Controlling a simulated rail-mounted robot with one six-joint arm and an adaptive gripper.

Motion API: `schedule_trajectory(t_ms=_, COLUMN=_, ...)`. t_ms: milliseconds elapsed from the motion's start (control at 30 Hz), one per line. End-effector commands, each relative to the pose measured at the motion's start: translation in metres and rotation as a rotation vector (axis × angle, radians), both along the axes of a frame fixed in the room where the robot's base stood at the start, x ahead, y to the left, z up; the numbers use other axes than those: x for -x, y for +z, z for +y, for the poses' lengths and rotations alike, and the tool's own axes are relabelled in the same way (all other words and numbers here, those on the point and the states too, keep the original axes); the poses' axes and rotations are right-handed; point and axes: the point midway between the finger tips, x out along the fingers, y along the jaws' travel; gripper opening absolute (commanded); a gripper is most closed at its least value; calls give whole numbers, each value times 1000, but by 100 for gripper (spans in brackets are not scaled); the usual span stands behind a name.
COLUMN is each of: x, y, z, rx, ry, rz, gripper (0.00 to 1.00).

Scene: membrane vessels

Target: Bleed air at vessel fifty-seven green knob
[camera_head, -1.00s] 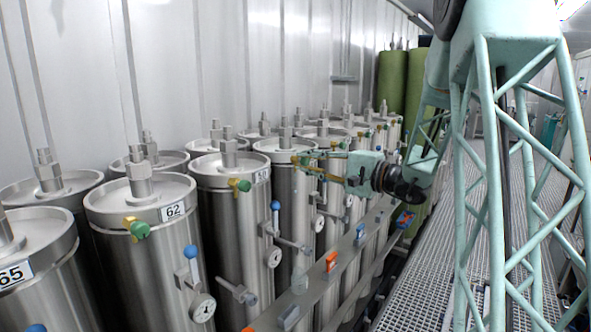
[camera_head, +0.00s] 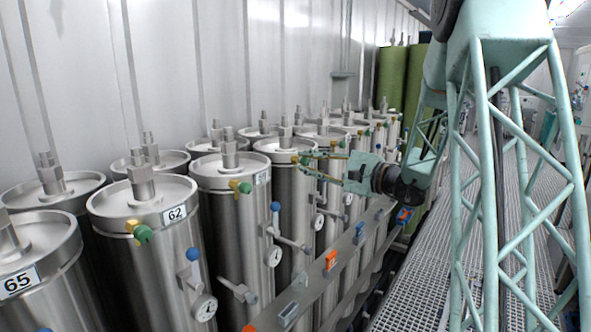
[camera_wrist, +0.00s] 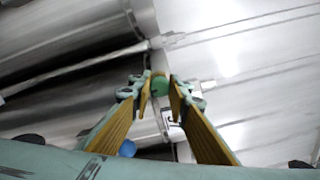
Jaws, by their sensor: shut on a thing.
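My gripper (camera_head: 303,161) reaches in from the right to the top front of a steel vessel (camera_head: 290,200), the one right of the vessel with a partly turned label. In the wrist view, the yellow-padded fingers (camera_wrist: 160,88) are on either side of a green knob (camera_wrist: 160,86) and shut on it. The knob is partly covered by the fingertips. A white label (camera_wrist: 173,129) is partly hidden behind the fingers, and I cannot read the vessel's number.
Vessels labelled 62 (camera_head: 174,214) and 65 (camera_head: 20,282) stand at left, each row close together. Another green knob (camera_head: 142,234) sits on vessel 62. Blue-handled valves (camera_head: 192,254) and gauges (camera_head: 204,308) stick out in front. A grated walkway (camera_head: 425,260) lies to the right.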

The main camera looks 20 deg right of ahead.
Motion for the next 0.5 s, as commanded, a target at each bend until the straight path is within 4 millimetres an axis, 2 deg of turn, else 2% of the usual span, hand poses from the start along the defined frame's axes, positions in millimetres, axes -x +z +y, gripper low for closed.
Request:
schedule_trajectory(t_ms=300, x=0, y=1, z=0, rx=-163, ry=0, rz=97, gripper=7)
schedule_trajectory(t_ms=500, x=0, y=0, z=0, rx=-189, ry=0, rz=111, gripper=7)
